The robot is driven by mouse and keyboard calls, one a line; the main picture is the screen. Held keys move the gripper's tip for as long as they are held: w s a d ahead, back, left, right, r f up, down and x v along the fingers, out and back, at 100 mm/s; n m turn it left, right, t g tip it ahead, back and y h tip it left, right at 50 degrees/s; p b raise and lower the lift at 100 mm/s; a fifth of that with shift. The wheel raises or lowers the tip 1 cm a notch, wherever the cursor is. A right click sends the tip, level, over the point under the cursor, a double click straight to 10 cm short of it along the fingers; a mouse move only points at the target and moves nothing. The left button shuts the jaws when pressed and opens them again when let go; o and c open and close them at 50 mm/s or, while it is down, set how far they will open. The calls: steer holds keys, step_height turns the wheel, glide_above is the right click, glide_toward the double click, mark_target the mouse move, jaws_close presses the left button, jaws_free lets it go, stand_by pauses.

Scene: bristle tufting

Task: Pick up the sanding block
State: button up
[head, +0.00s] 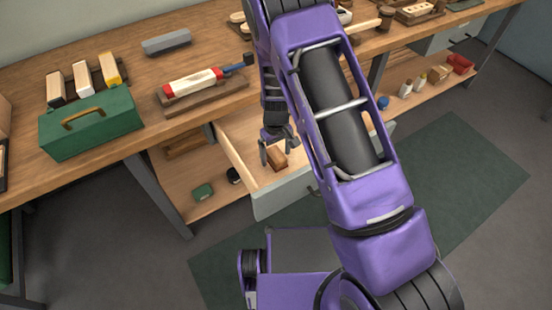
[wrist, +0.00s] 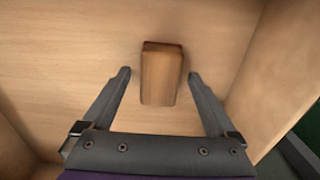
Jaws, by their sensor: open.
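A small brown wooden block (head: 276,157), which looks like the sanding block, lies on the floor of an open drawer (head: 283,197). In the wrist view the block (wrist: 160,75) lies upper centre, its long side running away from my gripper. My gripper (head: 278,143) is inside the drawer area, pointing down over the block. In the wrist view its two fingers (wrist: 158,76) are spread wide, one to each side of the block's near part, with gaps on both sides. Nothing is held. Whether the fingertips are level with the block I cannot tell.
Drawer walls (wrist: 250,75) rise on the right and at lower left in the wrist view. The workbench top (head: 130,60) overhangs behind the drawer. A lower shelf (head: 180,180) holds small items.

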mark_target(276, 154)
steer(key=shift+f, duration=0.25)
jaws_close()
steer(key=shift+r, duration=0.15)
step_height(276, 154, up, 10)
steer(key=shift+f+p, duration=0.1)
steer(key=shift+p, duration=0.75)
